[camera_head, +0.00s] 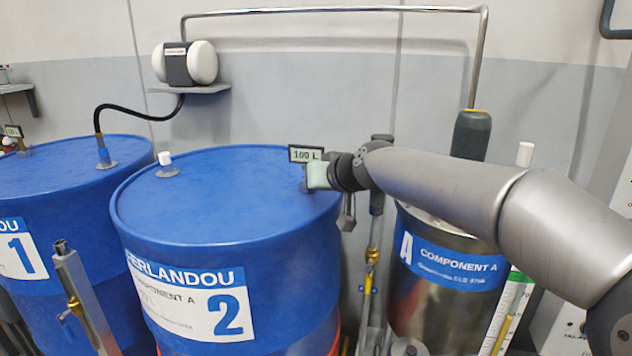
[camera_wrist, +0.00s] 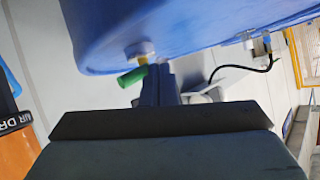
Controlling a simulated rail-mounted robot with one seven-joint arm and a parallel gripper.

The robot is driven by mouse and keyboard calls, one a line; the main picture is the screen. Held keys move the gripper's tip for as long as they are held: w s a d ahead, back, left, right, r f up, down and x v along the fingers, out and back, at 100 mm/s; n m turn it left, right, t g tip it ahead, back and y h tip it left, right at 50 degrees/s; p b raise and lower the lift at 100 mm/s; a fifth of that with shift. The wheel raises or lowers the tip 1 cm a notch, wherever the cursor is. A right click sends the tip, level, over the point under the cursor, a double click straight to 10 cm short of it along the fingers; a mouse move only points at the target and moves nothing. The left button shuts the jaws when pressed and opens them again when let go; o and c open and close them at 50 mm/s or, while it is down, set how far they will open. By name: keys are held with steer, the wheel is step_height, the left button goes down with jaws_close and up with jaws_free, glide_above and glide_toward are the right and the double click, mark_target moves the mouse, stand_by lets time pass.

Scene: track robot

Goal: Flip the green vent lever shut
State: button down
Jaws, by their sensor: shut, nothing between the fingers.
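The green vent lever (camera_wrist: 132,77) shows in the wrist view as a short green handle on a pale and brass-coloured fitting (camera_wrist: 140,50) on the blue drum (camera_wrist: 200,25). My gripper (camera_wrist: 160,68) is shut and empty, its fingertips just right of the lever in the picture. I cannot tell whether they touch it. In the head view, the end of my arm is at the right edge of drum 2 (camera_head: 215,195), by the "100 L" sign (camera_head: 306,154). My fingertips and the lever cannot be made out there.
Drum 1 (camera_head: 70,165) stands at the left, with a black hose running up to a wall unit (camera_head: 180,64). A white-capped fitting (camera_head: 165,160) sits on drum 2. The steel Component A drum (camera_head: 440,305) stands below my arm. A metal pipe (camera_head: 330,11) runs along the wall.

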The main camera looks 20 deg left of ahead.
steer(key=shift+s, duration=0.1)
steer(key=shift+s+r, duration=0.2)
steer(key=shift+s, duration=0.05)
steer(key=s, duration=0.1)
steer(key=s+r+b, duration=0.1)
steer(key=shift+s+r, duration=0.3)
steer(key=s+d+r+b, duration=0.1)
steer(key=s+d+b, duration=0.3)
steer(key=d, duration=0.4)
steer(key=shift+s+d, duration=0.25)
steer(key=shift+s, duration=0.35)
